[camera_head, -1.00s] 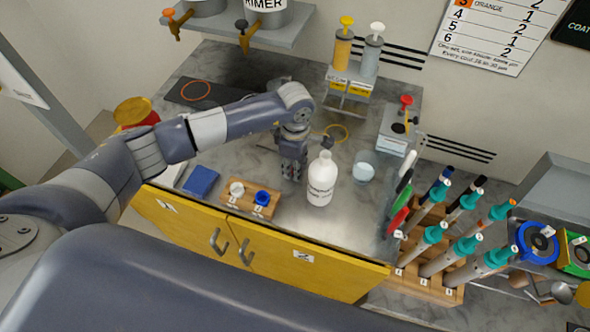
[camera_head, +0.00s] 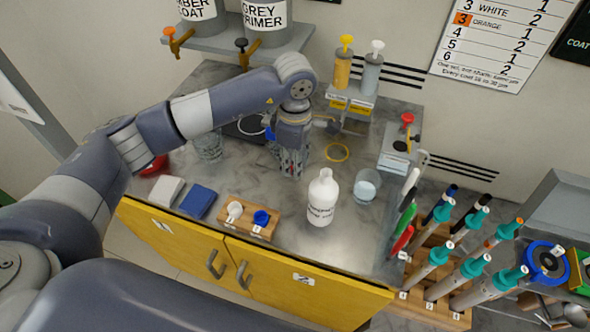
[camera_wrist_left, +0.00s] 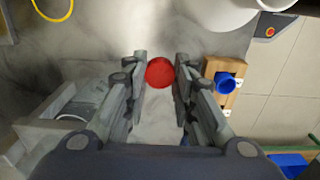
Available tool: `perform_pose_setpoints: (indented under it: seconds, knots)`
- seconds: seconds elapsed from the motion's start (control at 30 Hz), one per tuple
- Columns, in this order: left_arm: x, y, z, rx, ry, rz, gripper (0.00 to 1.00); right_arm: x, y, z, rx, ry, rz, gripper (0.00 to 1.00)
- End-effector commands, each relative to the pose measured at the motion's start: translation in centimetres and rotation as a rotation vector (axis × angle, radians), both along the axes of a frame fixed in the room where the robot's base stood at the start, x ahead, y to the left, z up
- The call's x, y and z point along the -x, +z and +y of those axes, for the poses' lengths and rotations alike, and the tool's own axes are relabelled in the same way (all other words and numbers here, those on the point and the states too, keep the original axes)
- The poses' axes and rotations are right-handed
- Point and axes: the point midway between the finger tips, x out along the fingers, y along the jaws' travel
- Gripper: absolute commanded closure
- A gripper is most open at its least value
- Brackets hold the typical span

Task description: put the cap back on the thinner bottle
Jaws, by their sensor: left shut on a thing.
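The thinner bottle (camera_head: 322,200) is a white, upright bottle with a narrow white neck, standing on the grey worktop; its rounded white side shows at the top of the left wrist view (camera_wrist_left: 213,14). My left gripper (camera_head: 291,170) points down behind and left of the bottle, apart from it. In the left wrist view its fingers (camera_wrist_left: 161,80) are closed on a round red cap (camera_wrist_left: 160,72). The cap is mostly hidden by the fingers in the head view. My right gripper is not in view.
A wooden block (camera_head: 247,221) with a white and a blue cup stands front left of the bottle. A clear beaker (camera_head: 367,186) stands to its right, near pens and a rack of tubes (camera_head: 435,270).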

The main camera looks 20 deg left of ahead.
Motion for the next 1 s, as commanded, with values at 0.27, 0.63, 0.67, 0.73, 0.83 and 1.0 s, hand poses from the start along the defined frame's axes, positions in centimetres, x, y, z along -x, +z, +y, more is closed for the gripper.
perform_pose_setpoints:
  seconds: [0.27,0.63,0.67,0.73,0.83,1.0]
  knots:
    - [0.0,0.1,0.0,0.0,0.001,0.0,0.82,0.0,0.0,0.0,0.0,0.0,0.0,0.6]
    - [2.8,2.6,1.0,0.011,-0.381,-0.016,0.82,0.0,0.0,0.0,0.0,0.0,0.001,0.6]
    - [3.4,3.0,1.1,0.012,-0.454,-0.017,0.82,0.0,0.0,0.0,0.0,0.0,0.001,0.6]
    - [4.9,4.0,1.6,0.013,-0.631,-0.019,0.82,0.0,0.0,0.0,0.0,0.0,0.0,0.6]
    - [7.2,5.3,2.2,0.011,-0.882,-0.021,0.82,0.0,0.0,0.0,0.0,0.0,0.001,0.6]
    - [10.8,6.7,3.3,0.004,-1.244,-0.014,0.82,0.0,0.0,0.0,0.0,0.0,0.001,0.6]
